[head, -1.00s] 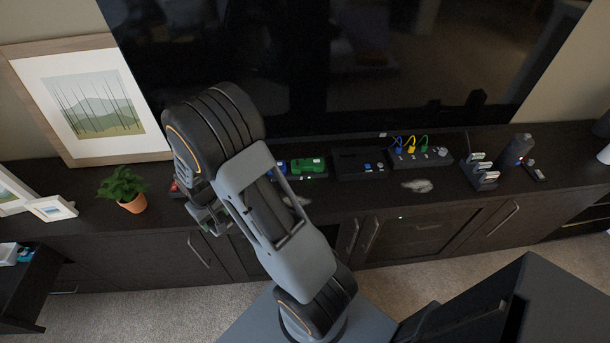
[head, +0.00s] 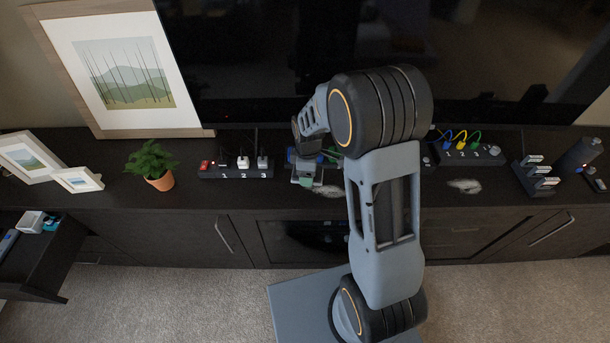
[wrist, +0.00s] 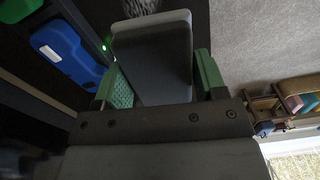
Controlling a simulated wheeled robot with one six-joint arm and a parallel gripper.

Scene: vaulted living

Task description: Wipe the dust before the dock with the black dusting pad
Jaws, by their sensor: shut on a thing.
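My gripper (head: 306,178) is over the cabinet top, in front of the dock area. In the wrist view, its green-lined fingers (wrist: 155,82) are shut on the dark dusting pad (wrist: 152,62), which looks dark grey there. The dock holds a blue piece (wrist: 66,52) and a green piece (wrist: 18,8), at the left of the wrist view; my arm mostly hides it in the head view. A pale dust patch (head: 330,190) lies just right of my gripper, partly behind my arm. I cannot tell whether the pad touches the cabinet top.
A second dust patch (head: 465,185) lies before a box with coloured cables (head: 468,154). A power strip (head: 237,170) and potted plant (head: 152,163) stand left of my gripper. A card rack (head: 536,177) and dark cylinder (head: 580,156) stand right. The television rises behind.

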